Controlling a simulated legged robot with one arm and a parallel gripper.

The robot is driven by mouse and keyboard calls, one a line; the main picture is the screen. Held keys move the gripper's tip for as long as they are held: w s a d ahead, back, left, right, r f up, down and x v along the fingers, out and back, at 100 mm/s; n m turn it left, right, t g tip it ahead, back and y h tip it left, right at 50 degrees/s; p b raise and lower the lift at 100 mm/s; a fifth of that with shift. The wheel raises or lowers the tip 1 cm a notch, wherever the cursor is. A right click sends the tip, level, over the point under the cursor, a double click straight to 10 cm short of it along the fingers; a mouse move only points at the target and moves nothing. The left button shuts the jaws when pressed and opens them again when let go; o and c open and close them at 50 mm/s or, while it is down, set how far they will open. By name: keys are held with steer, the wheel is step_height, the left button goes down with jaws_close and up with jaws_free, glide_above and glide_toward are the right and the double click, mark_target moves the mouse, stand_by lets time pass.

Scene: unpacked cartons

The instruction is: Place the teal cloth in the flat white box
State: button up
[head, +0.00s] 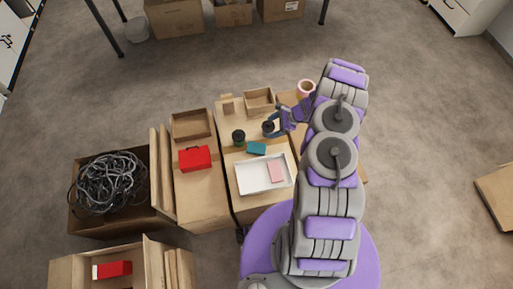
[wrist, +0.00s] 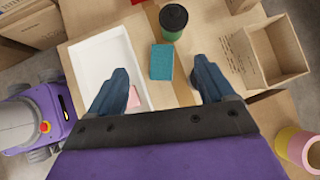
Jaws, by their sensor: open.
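The teal cloth (head: 257,148) is a small flat rectangle lying on the cardboard surface, just behind the flat white box in the head view. In the wrist view the cloth (wrist: 162,62) lies beyond and between my open fingertips, apart from them. The flat white box (head: 248,180) is shallow and open, with a pink item (head: 276,171) inside at its right. In the wrist view the white box (wrist: 95,50) is at left, partly hidden by my left finger. My gripper (wrist: 160,76) is open and empty, above the surface.
A dark lidded cup (head: 238,136) stands close to the cloth (wrist: 173,20). An open small carton (wrist: 265,52) is at right in the wrist view, near a pink-and-yellow mug (wrist: 300,148). A red box (head: 195,158) and a carton of cables (head: 108,185) are at left.

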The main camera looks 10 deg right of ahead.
steer(key=s+d+f+m, duration=0.2)
steer(key=s+d+f, duration=0.15)
steer(key=f, duration=0.45)
steer(key=b, duration=0.2)
glide_toward(257, 147)
steer(key=a+f, duration=0.2)
steer(key=f, duration=0.1)
steer(key=shift+s+m+h, duration=0.1)
steer(key=shift+m+h, duration=0.2)
steer(key=shift+h, duration=0.1)
steer(key=shift+w+a+r+b+x, duration=0.15)
steer(key=shift+b+x, duration=0.2)
steer(key=shift+x, duration=0.55)
steer(key=shift+w+b+x, duration=0.15)
steer(key=shift+b+x, duration=0.15)
steer(key=shift+x, duration=0.65)
steer(key=shift+w+a+r+b+x, duration=0.15)
steer(key=shift+b+x, duration=0.2)
steer(key=shift+x, duration=0.55)
steer(key=shift+d+t, duration=0.1)
steer(key=shift+t, duration=0.2)
steer(key=shift+c, duration=0.4)
steer(key=c, duration=0.7)
steer(key=shift+r, duration=0.1)
step_height(257, 147, up, 18)
steer(key=p, duration=0.4)
